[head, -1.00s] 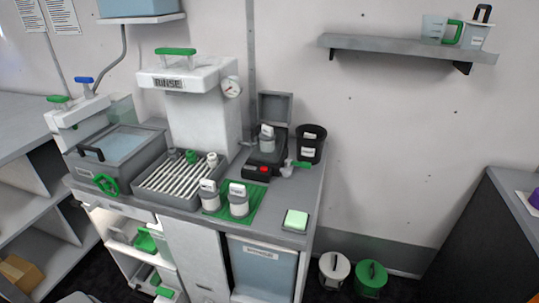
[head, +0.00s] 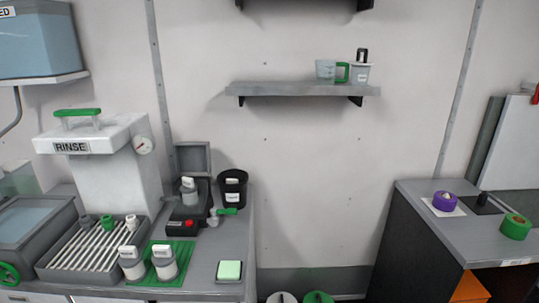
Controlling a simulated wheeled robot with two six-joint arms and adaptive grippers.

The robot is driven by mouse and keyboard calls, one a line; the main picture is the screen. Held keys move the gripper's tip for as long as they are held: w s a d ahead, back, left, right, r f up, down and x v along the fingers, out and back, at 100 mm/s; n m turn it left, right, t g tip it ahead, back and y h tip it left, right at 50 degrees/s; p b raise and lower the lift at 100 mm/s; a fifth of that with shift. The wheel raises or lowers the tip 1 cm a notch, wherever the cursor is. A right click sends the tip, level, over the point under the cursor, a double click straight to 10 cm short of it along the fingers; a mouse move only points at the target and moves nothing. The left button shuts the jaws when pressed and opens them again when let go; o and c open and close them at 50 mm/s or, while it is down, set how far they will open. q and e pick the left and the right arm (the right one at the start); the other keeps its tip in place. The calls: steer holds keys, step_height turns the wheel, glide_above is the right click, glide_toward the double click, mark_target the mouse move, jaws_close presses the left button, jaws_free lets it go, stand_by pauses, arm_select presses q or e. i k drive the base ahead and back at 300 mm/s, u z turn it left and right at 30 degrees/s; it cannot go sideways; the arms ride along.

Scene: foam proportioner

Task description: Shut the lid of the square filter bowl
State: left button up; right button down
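No part is clearly marked as the square filter bowl. A small dark device (head: 184,222) with a red button stands at the back of the left counter. Its square grey lid (head: 194,160) stands upright, open, at its rear. A grey-and-white labelled container (head: 188,190) sits in front of that lid. At the far left, a grey square-sided basin (head: 38,232) shows a pale blue surface and is cut off by the picture edge. I cannot tell which of these is the filter bowl. Neither of my grippers shows in the head view.
A black bucket (head: 233,188) stands right of the device, with a green-handled item before it. Labelled jars (head: 164,263) stand on a green mat, beside a ribbed tray (head: 95,243). A right-hand counter (head: 455,235) holds purple and green rolls. Floor between counters is largely out of view.

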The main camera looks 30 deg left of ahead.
mark_target(190, 156)
steer(key=z, duration=0.35)
steer(key=i, duration=0.35)
steer(key=u, duration=2.8)
